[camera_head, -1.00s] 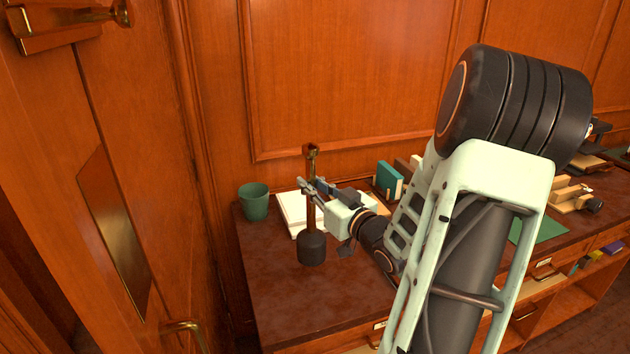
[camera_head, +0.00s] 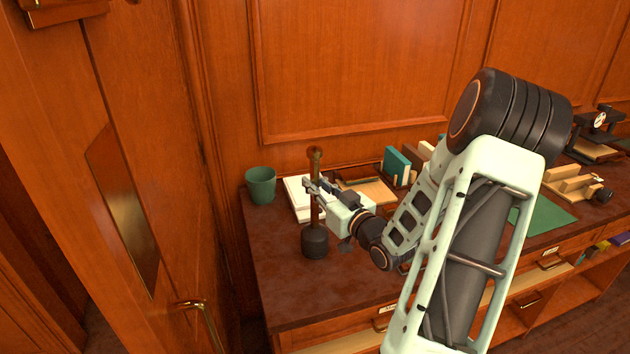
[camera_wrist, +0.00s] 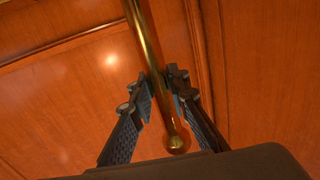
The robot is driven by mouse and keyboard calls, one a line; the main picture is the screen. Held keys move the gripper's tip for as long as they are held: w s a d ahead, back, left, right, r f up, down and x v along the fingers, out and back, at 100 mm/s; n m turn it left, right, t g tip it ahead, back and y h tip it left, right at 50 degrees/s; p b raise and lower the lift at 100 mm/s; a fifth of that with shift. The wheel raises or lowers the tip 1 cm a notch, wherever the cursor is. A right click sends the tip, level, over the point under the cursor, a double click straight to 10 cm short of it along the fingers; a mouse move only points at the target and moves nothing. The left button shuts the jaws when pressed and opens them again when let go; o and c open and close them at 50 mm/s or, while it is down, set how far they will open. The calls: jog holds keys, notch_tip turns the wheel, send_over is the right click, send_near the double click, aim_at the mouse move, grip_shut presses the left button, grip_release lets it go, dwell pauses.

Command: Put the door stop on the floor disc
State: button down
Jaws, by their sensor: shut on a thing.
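The door stop (camera_head: 315,243) is a dark, heavy-looking cylinder at the foot of an upright brass rod with a small knob on top. My gripper (camera_head: 312,187) is shut on the rod, above the dark weight. In the wrist view, the brass rod (camera_wrist: 147,45) runs between the two fingers of my gripper (camera_wrist: 164,82) and ends in a round knob. The weight appears over the dark desk top; I cannot tell whether it touches it. The floor disc is not in view.
The desk (camera_head: 285,290) holds a green cup (camera_head: 261,186), papers (camera_head: 297,197), books (camera_head: 397,163) and a green mat (camera_head: 545,216). A wooden door with a brass handle (camera_head: 205,318) stands close on the left. The desk's front left corner is clear.

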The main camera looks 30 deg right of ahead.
jog(key=shift+r, duration=0.15)
jog(key=c, duration=1.8)
grip_release()
jog(key=shift+f, duration=0.2)
jog(key=shift+c, duration=0.2)
